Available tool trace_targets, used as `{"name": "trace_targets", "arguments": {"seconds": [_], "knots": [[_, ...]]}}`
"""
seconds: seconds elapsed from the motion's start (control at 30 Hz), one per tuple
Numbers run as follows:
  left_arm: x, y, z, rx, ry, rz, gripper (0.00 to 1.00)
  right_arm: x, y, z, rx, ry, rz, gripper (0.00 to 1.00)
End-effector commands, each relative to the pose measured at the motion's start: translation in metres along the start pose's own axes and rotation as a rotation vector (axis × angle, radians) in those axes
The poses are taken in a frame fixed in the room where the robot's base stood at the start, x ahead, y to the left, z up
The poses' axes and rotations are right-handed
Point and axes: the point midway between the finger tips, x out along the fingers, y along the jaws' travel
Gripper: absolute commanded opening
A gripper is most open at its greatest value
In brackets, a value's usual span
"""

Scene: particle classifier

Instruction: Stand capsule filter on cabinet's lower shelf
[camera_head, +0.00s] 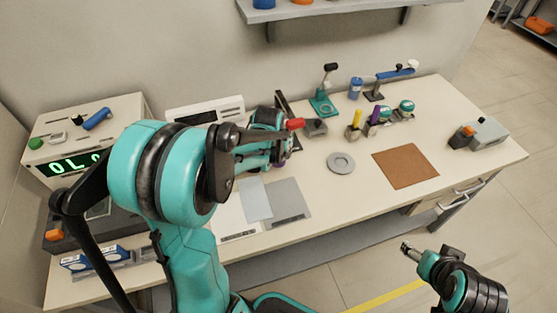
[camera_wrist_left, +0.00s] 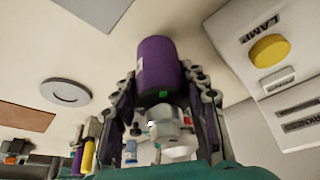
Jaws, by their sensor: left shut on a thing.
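In the left wrist view, a purple cylinder with a pale label and a green mark, likely the capsule filter (camera_wrist_left: 158,65), stands between the fingers of my left gripper (camera_wrist_left: 163,100). The fingers are shut on it from both sides. A white and grey part shows at its near end. In the head view my left gripper (camera_head: 275,145) is over the back middle of the bench, and my arm hides most of what it holds. My right gripper (camera_head: 408,248) is off the bench's front right, away from everything; its jaw opening is unclear. I cannot pick out the cabinet's lower shelf.
The bench (camera_head: 340,205) carries a grey ring (camera_head: 341,162), a brown mat (camera_head: 405,166), and several small tools and holders at the back. A panel with a yellow button (camera_wrist_left: 269,50) stands close by my left gripper. A wall shelf (camera_head: 330,8) hangs above.

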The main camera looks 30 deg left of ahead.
Motion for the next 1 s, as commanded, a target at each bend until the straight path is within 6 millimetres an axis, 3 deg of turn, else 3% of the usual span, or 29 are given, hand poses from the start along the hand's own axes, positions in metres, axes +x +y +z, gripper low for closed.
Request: {"name": "trace_targets", "arguments": {"seconds": [0.2,0.57,0.6,0.63,1.0], "knots": [[0.031,0.001,0.012,0.000,0.001,0.000,0.00,0.016,0.000,0.011,0.000,0.000,0.000,0.67],[0.033,0.001,0.014,0.000,0.000,0.000,0.00,0.017,0.000,0.012,0.000,0.000,0.000,0.67],[0.032,0.001,0.013,0.000,0.000,0.000,0.54,0.016,0.000,0.011,0.000,0.000,0.000,0.67],[0.032,0.001,0.013,0.000,0.000,0.000,0.62,0.016,0.000,0.011,0.000,0.000,0.000,0.67],[0.028,0.001,0.012,0.000,0.000,0.000,0.64,0.013,0.000,0.010,0.000,0.000,0.000,0.67]]}}
